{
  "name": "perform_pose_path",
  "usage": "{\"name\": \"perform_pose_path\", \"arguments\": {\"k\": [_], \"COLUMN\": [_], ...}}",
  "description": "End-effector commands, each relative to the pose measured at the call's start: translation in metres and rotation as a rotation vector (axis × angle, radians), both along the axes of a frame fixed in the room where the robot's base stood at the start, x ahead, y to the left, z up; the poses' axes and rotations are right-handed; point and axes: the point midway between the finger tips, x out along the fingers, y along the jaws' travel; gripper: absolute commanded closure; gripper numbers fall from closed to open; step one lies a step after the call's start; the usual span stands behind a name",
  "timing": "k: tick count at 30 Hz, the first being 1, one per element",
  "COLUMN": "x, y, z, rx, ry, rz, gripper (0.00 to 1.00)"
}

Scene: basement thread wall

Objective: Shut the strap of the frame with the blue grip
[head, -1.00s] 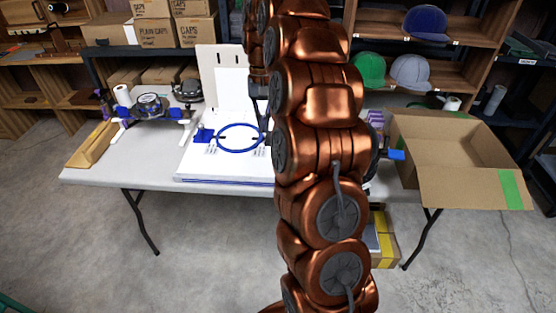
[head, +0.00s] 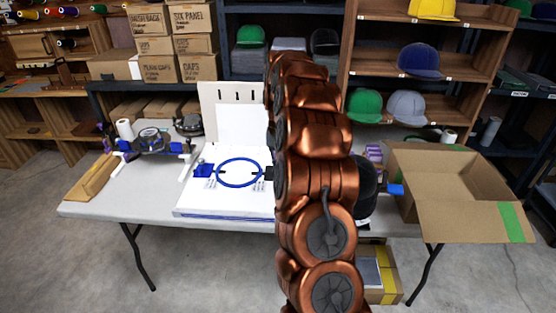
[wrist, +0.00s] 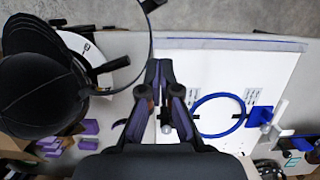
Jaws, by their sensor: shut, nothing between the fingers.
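A black cap (head: 367,190) sits at the table's right end, partly behind my arm. A blue grip (head: 395,189) sticks out just right of it. In the wrist view the cap (wrist: 38,85) is at the left, beside a pale curved plate (wrist: 88,58). A thin metal strap (wrist: 150,45) bows out from the cap's side, with a dark end piece (wrist: 152,4) at the top; it stands away from the cap. My gripper (wrist: 159,64) is shut and empty, its tips close right of the strap; touching or not, I cannot tell. The head view hides my gripper behind the arm.
A white board (head: 215,209) with a blue hoop (head: 240,187) lies mid-table; the hoop is right of my gripper in the wrist view (wrist: 218,134). Another frame with blue clips (head: 150,142) stands at the left. An open carton (head: 470,200) is at the right.

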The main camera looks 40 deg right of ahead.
Motion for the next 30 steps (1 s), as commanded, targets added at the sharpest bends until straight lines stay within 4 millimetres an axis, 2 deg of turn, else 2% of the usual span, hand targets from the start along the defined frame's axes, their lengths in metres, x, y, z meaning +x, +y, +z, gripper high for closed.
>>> {"name": "perform_pose_path", "arguments": {"k": [13, 30], "x": [-0.012, -0.04], "y": [0.01, 0.032], "z": [-0.055, -0.063], "rx": [0.003, 0.0], "ry": [0.005, 0.001], "rz": [0.0, -0.001], "gripper": [1.0, 1.0]}}
